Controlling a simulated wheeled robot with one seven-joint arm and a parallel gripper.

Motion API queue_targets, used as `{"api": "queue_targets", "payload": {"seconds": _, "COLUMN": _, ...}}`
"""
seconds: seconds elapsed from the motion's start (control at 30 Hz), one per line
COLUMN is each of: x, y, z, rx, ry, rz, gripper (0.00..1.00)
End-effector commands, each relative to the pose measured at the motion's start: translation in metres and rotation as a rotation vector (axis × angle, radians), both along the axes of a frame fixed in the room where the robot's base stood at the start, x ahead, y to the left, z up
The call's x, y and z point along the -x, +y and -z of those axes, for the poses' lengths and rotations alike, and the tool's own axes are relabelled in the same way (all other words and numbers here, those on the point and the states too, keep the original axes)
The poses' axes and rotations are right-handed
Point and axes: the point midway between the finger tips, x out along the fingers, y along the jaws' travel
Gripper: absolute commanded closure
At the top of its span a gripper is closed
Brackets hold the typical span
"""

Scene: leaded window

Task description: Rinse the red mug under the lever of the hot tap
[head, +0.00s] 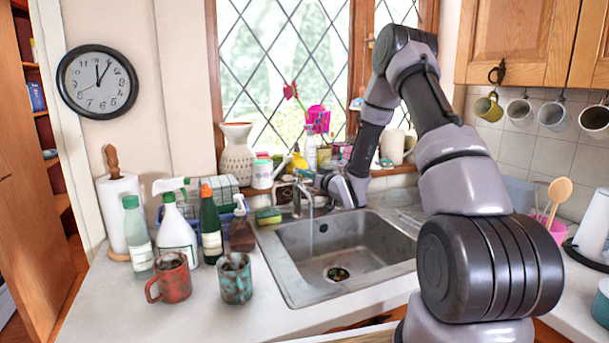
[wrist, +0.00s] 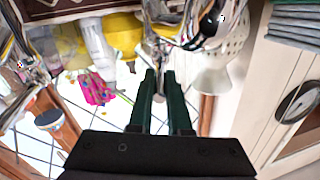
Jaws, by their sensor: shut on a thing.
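The red mug (head: 172,280) stands upright on the counter left of the sink, beside a teal and rust-brown mug (head: 235,279). The metal tap (head: 297,199) stands at the back of the sink, and a thin pale stream seems to fall from its spout. My gripper (head: 322,181) is at the top of the tap, far from the red mug. In the wrist view its two dark fingers (wrist: 161,75) are close together with a narrow pale metal piece at their tips, which looks like the tap lever. The fingertips are too small to make out in the head view.
The sink basin (head: 290,240) is empty apart from its drain. Several bottles, including a white spray bottle (head: 176,232) and a dark green bottle (head: 210,225), stand behind the mugs. A sponge (head: 268,216) lies at the sink's back left corner. The front counter is clear.

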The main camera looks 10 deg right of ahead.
Motion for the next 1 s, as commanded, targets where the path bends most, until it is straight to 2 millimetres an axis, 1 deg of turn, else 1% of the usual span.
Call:
{"api": "queue_targets", "payload": {"seconds": 0.03, "x": -0.0014, "y": -0.003, "z": -0.0007, "rx": 0.0, "ry": -0.003, "rz": -0.018, "gripper": 1.0}}
{"api": "queue_targets", "payload": {"seconds": 0.17, "x": -0.002, "y": -0.0042, "z": -0.0006, "rx": 0.0, "ry": -0.002, "rz": -0.054, "gripper": 1.0}}
{"api": "queue_targets", "payload": {"seconds": 0.5, "x": -0.0017, "y": -0.0036, "z": -0.0005, "rx": 0.001, "ry": -0.002, "rz": -0.062, "gripper": 1.0}}
{"api": "queue_targets", "payload": {"seconds": 0.53, "x": -0.0017, "y": -0.0036, "z": -0.0006, "rx": 0.001, "ry": -0.002, "rz": -0.062, "gripper": 0.72}}
{"api": "queue_targets", "payload": {"seconds": 0.57, "x": -0.0017, "y": -0.0036, "z": -0.0006, "rx": 0.001, "ry": -0.002, "rz": -0.062, "gripper": 0.61}}
{"api": "queue_targets", "payload": {"seconds": 0.6, "x": -0.0017, "y": -0.0036, "z": -0.0005, "rx": 0.001, "ry": -0.002, "rz": -0.061, "gripper": 0.54}}
{"api": "queue_targets", "payload": {"seconds": 0.87, "x": -0.0015, "y": -0.0036, "z": -0.0003, "rx": 0.001, "ry": -0.002, "rz": -0.061, "gripper": 0.54}}
{"api": "queue_targets", "payload": {"seconds": 1.0, "x": 0.0049, "y": -0.0075, "z": 0.0, "rx": 0.002, "ry": -0.001, "rz": -0.06, "gripper": 0.54}}
